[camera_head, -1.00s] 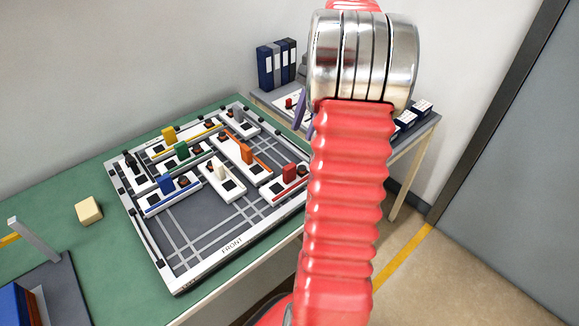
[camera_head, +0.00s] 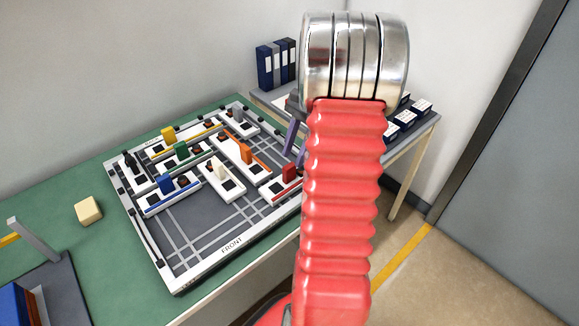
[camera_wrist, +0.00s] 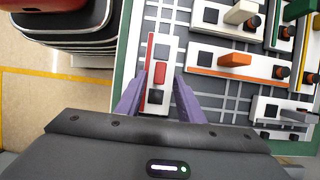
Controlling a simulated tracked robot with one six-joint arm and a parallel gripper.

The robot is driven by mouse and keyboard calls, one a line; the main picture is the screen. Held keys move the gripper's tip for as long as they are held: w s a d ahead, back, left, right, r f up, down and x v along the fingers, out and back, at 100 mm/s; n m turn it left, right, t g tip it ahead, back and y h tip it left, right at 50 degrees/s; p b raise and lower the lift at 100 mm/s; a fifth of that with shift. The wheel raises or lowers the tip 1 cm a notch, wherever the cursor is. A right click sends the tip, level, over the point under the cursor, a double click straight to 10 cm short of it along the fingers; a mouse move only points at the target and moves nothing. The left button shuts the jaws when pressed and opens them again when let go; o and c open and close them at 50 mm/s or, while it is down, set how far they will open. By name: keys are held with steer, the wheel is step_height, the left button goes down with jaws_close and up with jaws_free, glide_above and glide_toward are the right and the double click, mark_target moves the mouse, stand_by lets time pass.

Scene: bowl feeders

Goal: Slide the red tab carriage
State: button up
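The red tab (camera_head: 289,172) stands up from its white carriage (camera_head: 270,193) at the right side of the grey track board (camera_head: 200,240). In the wrist view the red tab (camera_wrist: 160,72) sits near the middle, on the white carriage (camera_wrist: 167,41) with dark squares on it. My gripper (camera_wrist: 158,84) is open; its two purple fingers lie to the left and right of the red tab in that view, with gaps. In the head view my gripper (camera_head: 294,142) shows just above the red tab, partly hidden by my arm. I cannot tell how far above the carriage the fingertips are.
The orange tab (camera_head: 246,152) and white tab (camera_head: 219,169) stand on neighbouring carriages. Blue (camera_head: 165,183), green (camera_head: 181,149) and yellow (camera_head: 168,135) tabs are farther left. A cream block (camera_head: 88,210) lies on the green table. The board's front part is clear.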

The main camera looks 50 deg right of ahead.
mark_target(290, 165)
steer(key=shift+x, duration=2.65)
steer(key=shift+d, duration=0.1)
steer(key=shift+c, duration=0.2)
jaws_close()
